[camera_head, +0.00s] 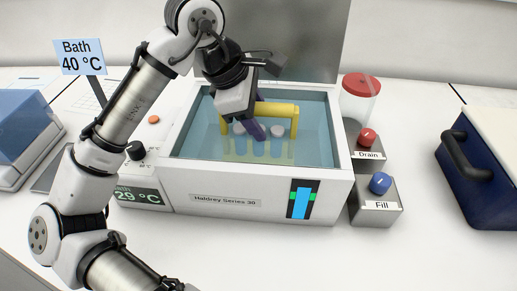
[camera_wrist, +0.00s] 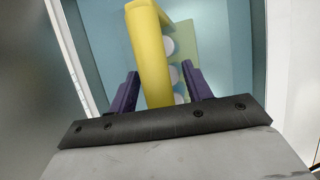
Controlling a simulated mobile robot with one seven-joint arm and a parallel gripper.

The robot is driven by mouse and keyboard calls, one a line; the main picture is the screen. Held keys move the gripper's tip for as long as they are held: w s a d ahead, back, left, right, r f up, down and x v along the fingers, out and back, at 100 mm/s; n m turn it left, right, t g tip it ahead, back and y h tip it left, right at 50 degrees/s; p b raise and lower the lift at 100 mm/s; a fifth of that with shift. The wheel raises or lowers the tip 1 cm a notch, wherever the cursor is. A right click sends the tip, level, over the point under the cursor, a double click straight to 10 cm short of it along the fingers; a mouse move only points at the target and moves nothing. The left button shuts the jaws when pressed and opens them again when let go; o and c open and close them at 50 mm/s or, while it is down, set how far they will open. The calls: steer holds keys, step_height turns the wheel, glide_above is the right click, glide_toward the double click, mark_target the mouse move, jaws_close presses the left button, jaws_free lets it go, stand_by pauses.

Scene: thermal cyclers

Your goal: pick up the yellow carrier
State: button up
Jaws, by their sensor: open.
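The yellow carrier (camera_head: 282,109) stands in the water of the white bath (camera_head: 262,184), its handle bar raised above several capped tubes (camera_head: 276,130). My gripper (camera_head: 256,130) reaches down over the bath at the carrier's handle. In the wrist view the yellow handle (camera_wrist: 148,50) runs between the two purple fingers of my gripper (camera_wrist: 158,90). The gripper partly hides the handle in the head view.
The raised bath lid (camera_head: 300,40) stands behind. To the right are a red-lidded jar (camera_head: 361,100), a red Drain knob (camera_head: 367,138) and a blue Fill knob (camera_head: 380,183). A dark blue box (camera_head: 485,180) stands at far right. A "Bath 40 °C" sign (camera_head: 80,57) stands left.

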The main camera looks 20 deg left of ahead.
steer(key=shift+f, duration=0.25)
stand_by(0.4)
steer(key=shift+c, duration=0.4)
jaws_close()
